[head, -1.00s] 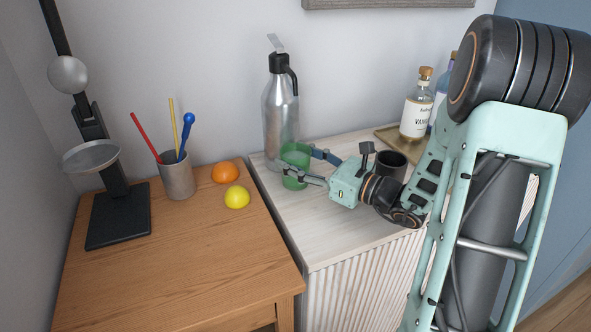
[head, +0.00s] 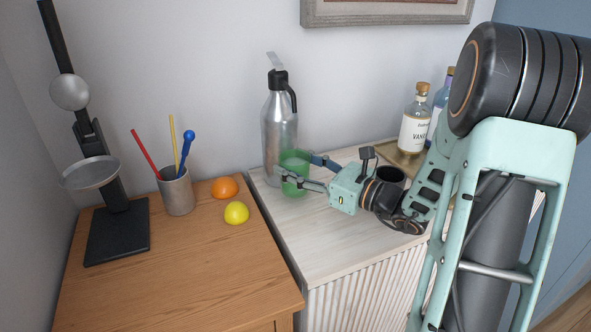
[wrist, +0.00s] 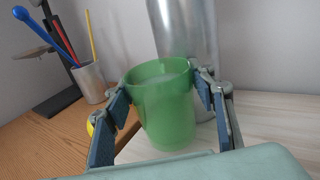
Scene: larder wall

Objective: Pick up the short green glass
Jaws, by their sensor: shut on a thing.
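The short green glass (head: 294,182) is translucent and upright at the left end of the pale cabinet, in front of the metal flask. My gripper (head: 298,173) reaches it from the right, with one finger on each side of it. In the wrist view, the green glass (wrist: 165,108) fills the space between the two fingers of my gripper (wrist: 161,92), which press on its sides near the rim. I cannot tell whether its base touches the cabinet top.
The metal flask (head: 279,130) stands close behind the glass. A dark cup (head: 391,175) is beside my wrist, and bottles (head: 414,125) stand on a tray at the back right. The wooden desk (head: 190,270) holds an orange (head: 225,188), a lemon (head: 236,213) and a utensil cup (head: 177,190).

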